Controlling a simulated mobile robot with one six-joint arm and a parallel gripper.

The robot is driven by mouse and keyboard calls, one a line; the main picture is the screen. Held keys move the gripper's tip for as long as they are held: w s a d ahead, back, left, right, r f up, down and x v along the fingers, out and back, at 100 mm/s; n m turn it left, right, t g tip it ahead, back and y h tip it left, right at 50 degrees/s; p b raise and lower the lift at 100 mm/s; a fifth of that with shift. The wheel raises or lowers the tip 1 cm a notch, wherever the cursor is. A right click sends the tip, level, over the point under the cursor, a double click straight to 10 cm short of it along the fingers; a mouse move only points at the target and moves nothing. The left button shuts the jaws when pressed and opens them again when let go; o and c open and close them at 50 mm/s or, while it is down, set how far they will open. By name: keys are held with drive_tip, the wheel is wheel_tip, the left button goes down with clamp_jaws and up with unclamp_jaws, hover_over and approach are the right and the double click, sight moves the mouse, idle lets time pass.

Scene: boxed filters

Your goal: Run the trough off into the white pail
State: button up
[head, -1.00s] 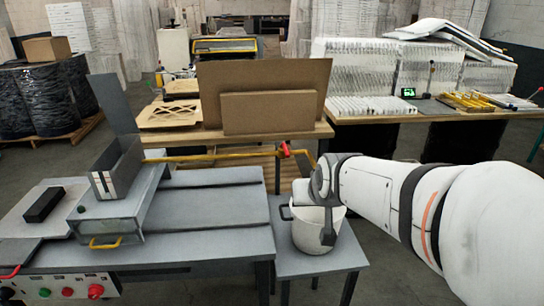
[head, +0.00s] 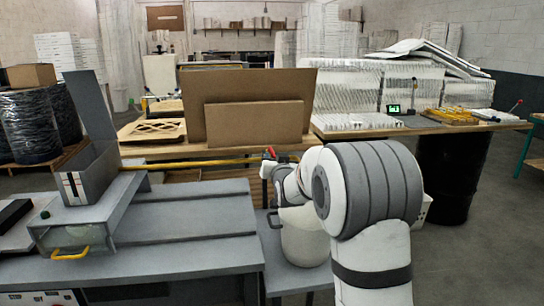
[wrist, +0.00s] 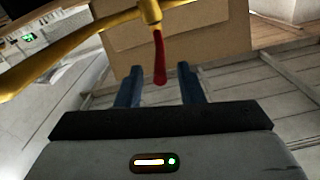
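The white pail (head: 303,238) stands on a low grey side table, partly hidden behind my arm. A yellow pipe (head: 205,162) runs from near a grey open-topped box (head: 90,177), which looks like the trough, to a valve with a red handle (head: 271,152) above the pail's left side. In the wrist view the red handle (wrist: 159,58) hangs from a brass-coloured fitting, between and just beyond my blue fingertips. My gripper (wrist: 161,70) is open, with a gap on both sides of the handle. I cannot see the pail's inside.
A grey bench (head: 190,225) fills the front left. Cardboard sheets (head: 253,125) stand on a wooden table (head: 165,150) behind the pipe. A table with white filters (head: 355,121) is at the back right.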

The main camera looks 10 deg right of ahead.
sight(273, 153)
drive_tip(key=shift+w, duration=1.5)
drive_tip(key=shift+c, duration=0.2)
clamp_jaws()
